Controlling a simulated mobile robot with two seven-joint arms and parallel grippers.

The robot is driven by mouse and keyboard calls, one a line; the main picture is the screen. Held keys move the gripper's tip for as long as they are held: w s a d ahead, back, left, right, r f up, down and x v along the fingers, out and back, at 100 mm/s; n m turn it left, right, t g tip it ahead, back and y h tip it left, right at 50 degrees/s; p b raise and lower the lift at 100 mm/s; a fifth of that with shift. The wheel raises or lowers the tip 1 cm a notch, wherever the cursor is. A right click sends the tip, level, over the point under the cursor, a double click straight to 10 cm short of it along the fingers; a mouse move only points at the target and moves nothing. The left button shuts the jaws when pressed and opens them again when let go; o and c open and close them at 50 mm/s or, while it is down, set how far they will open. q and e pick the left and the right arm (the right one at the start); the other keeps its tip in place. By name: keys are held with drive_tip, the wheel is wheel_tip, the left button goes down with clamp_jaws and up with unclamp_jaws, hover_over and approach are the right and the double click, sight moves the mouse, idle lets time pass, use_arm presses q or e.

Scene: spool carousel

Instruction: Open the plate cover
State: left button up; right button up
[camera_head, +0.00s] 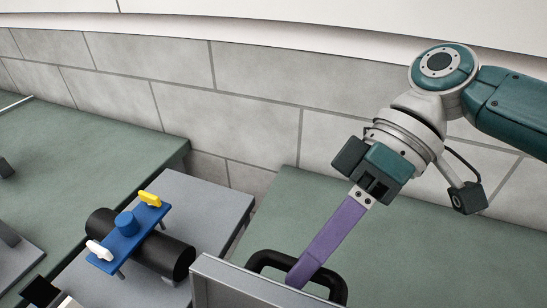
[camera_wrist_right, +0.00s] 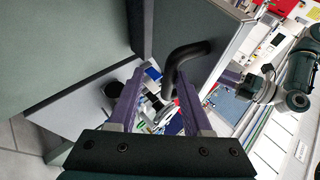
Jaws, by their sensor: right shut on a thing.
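The plate cover (camera_head: 225,287) shows at the bottom of the head view as a grey panel with a pale rim. Its black curved handle (camera_head: 272,259) stands on the right side of the panel. My right gripper (camera_head: 296,279) comes down from the upper right, its purple finger reaching the handle. In the right wrist view the handle (camera_wrist_right: 188,58) comes down between the two purple fingers, and the gripper is shut on it. My left gripper (camera_wrist_right: 245,86) shows small at the right of that view; its jaws are too small to read.
A black cylinder (camera_head: 178,258) with a blue bar (camera_head: 130,240) across it, carrying a yellow piece (camera_head: 150,198) and a white piece (camera_head: 98,250), stands on a grey table (camera_head: 215,200). Green worktops (camera_head: 90,150) lie on both sides. A block wall (camera_head: 255,80) stands behind.

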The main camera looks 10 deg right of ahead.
drive_tip(key=shift+o, duration=1.4)
drive_tip(key=shift+d+f, duration=0.15)
drive_tip(key=shift+d, duration=0.05)
drive_tip(key=shift+a+r, duration=0.1)
drive_tip(key=shift+r, duration=0.15)
drive_tip(key=b+v, duration=0.2)
drive_tip(key=v, duration=0.8)
drive_tip(key=shift+b, duration=0.3)
